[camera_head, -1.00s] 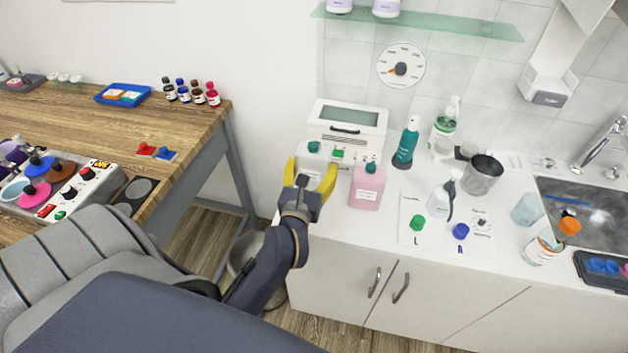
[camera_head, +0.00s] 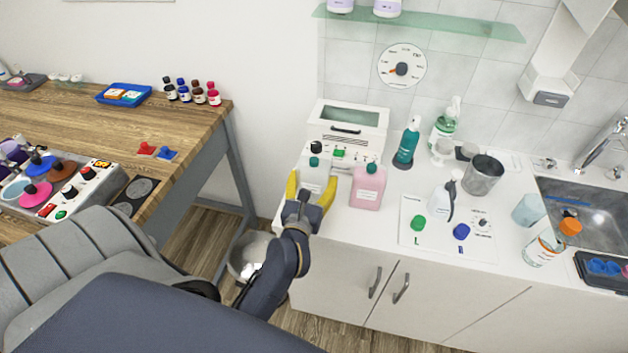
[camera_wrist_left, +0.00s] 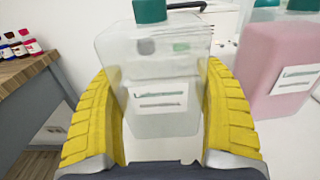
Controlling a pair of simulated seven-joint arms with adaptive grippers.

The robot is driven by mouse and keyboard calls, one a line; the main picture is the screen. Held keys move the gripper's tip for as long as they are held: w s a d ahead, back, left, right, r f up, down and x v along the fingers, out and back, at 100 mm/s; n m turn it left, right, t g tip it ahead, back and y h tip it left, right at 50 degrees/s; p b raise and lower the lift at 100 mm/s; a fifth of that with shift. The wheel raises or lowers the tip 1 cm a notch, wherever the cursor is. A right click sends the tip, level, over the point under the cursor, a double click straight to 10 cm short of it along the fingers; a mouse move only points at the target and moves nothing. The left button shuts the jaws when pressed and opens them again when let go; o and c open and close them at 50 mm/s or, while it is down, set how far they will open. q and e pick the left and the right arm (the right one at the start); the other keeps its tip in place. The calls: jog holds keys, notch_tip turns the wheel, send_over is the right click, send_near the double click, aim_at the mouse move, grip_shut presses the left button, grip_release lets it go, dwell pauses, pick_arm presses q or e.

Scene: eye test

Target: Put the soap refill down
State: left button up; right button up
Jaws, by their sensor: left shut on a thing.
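The soap refill (camera_head: 313,180) is a pale see-through jug with a teal cap and a white label. It is upright at the left end of the white counter, in front of a white box-shaped appliance. My left gripper (camera_head: 311,187) has its yellow fingers shut on the jug's two sides. In the left wrist view the soap refill (camera_wrist_left: 155,65) stands between the fingers (camera_wrist_left: 160,85), its label facing me. I cannot tell whether its base touches the counter. My right gripper is not in view.
A pink jug (camera_head: 368,188) stands close to the right of the soap refill. The white appliance (camera_head: 347,129) is behind. A white mat (camera_head: 410,207) with green and blue caps lies further right. The counter's front edge is near the gripper; a bin (camera_head: 249,250) stands on the floor below.

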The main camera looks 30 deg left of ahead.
pick_arm(q)
jog(key=shift+f, duration=0.15)
jog(key=o, duration=1.2)
jog(key=shift+o, duration=0.2)
jog(key=shift+r, duration=0.2)
jog(key=v, duration=1.2)
